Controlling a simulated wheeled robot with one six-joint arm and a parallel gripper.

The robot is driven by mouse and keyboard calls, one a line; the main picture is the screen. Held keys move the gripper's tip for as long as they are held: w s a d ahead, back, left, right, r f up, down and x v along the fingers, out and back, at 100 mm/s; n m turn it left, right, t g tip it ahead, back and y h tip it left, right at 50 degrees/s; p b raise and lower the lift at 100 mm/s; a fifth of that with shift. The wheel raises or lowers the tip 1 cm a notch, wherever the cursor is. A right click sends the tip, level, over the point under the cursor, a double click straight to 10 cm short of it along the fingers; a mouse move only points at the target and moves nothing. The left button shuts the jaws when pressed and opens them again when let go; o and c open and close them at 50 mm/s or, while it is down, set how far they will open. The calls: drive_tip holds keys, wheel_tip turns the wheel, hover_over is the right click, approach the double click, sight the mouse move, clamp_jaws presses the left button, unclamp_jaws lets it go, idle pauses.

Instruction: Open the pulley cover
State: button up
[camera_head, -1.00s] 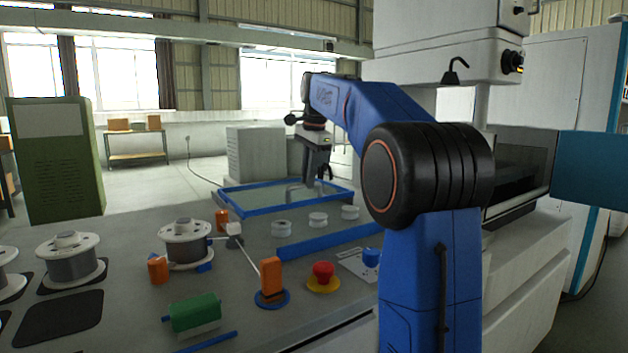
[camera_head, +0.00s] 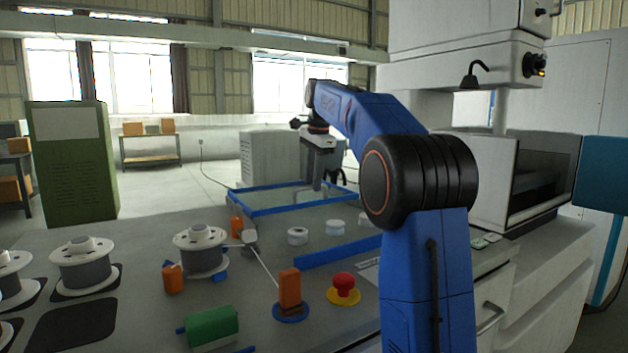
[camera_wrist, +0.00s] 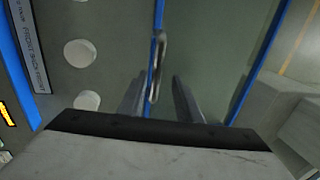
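A blue-framed panel (camera_head: 262,211) lies flat at the back of the bench in the head view; it may be the pulley cover, but I cannot be sure. In the wrist view, its blue edge (camera_wrist: 156,20) runs up the picture, and a metal loop handle (camera_wrist: 160,45) stands at that edge. My gripper (camera_wrist: 160,80) is open, with its two fingers apart and the lower end of the handle appearing between them. I cannot tell whether they touch it. In the head view my gripper (camera_head: 327,183) hangs over the right part of the panel.
White discs (camera_head: 298,236) and a blue bar (camera_head: 338,250) lie in front of the panel. Wire spools (camera_head: 201,249), orange posts (camera_head: 290,288), a green block (camera_head: 212,327) and a red button (camera_head: 343,284) stand nearer. A white machine (camera_head: 480,190) is at the right.

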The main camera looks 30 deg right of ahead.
drive_tip(key=shift+s, duration=0.1)
drive_tip(key=v, duration=1.2)
idle(0.4)
